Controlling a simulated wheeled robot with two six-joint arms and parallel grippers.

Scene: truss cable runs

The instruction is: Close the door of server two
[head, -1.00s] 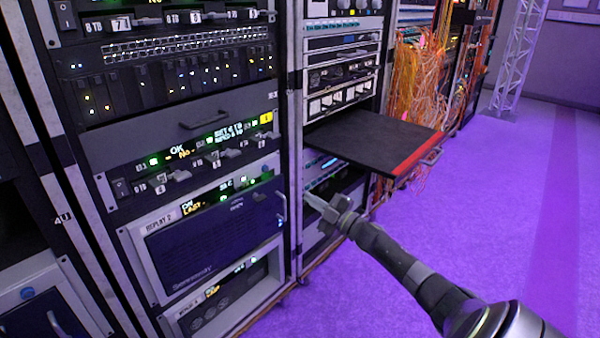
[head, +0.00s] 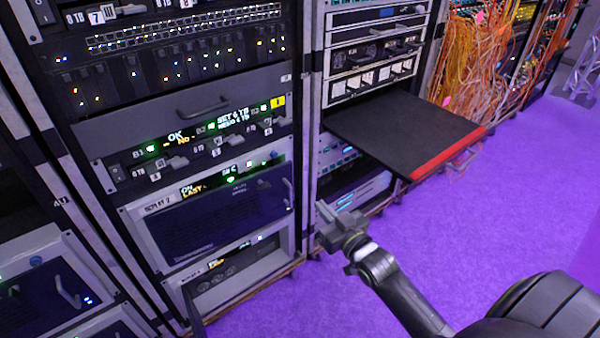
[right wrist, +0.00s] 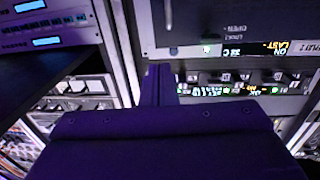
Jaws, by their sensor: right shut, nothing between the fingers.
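The server labelled REPLAY 2 (head: 165,206) sits low in the rack in the head view. Its dark blue door (head: 222,220) covers the front and looks flush, with a handle at its right edge; I cannot tell if a small gap remains. My right gripper (head: 326,213) is shut and empty, just right of the door's handle side and apart from it. In the right wrist view the gripper (right wrist: 157,85) points at the rack, and the door (right wrist: 240,22) shows upside down above it.
A black shelf with a red edge (head: 435,165) juts from the neighbouring rack above my right gripper. Orange cables (head: 480,65) hang further right. Purple floor is clear in front.

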